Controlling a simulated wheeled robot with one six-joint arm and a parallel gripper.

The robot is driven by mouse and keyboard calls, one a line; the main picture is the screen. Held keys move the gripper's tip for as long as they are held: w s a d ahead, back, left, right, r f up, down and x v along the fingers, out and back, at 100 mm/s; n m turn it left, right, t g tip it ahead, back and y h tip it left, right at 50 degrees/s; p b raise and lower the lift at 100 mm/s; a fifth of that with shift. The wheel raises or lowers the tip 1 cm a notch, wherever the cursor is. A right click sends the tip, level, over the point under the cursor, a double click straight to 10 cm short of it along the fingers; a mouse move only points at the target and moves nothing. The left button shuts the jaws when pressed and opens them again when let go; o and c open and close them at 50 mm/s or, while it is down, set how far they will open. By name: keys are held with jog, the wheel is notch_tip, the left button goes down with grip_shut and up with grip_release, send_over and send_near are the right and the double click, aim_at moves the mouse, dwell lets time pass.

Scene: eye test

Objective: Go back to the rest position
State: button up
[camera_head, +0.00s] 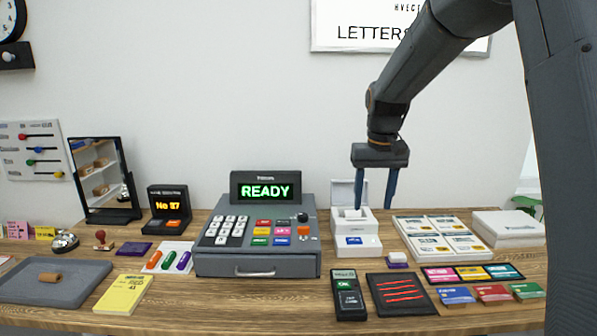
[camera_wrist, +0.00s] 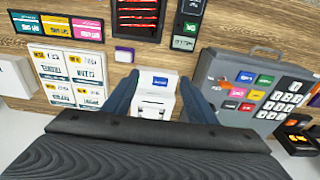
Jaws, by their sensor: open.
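My gripper (camera_head: 374,188) hangs fingers-down above the back of the table in the head view, with its two blue fingers apart and nothing between them. In the wrist view my gripper (camera_wrist: 160,100) shows its two fingers spread on either side of a small white printer-like box (camera_wrist: 157,80). In the head view this white box (camera_head: 366,246), with a blue label on its front, stands on the table beneath and partly behind the fingers. The gripper appears to be above it; I see no contact.
A grey cash register (camera_head: 257,264) reading READY stands left of the white box. A card terminal (camera_head: 348,295), a black tray with red strips (camera_head: 400,294) and a panel of white cards (camera_head: 441,238) are nearby. A mirror (camera_head: 104,180) stands far left. The air around the gripper looks free.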

jog(key=s+f+b, duration=0.8)
jog(key=s+f, duration=1.3)
jog(key=s, duration=0.5)
jog(key=shift+d+f+g, duration=0.15)
jog(key=shift+f+g, duration=0.15)
jog(key=shift+f, duration=0.05)
jog(key=shift+w, duration=0.1)
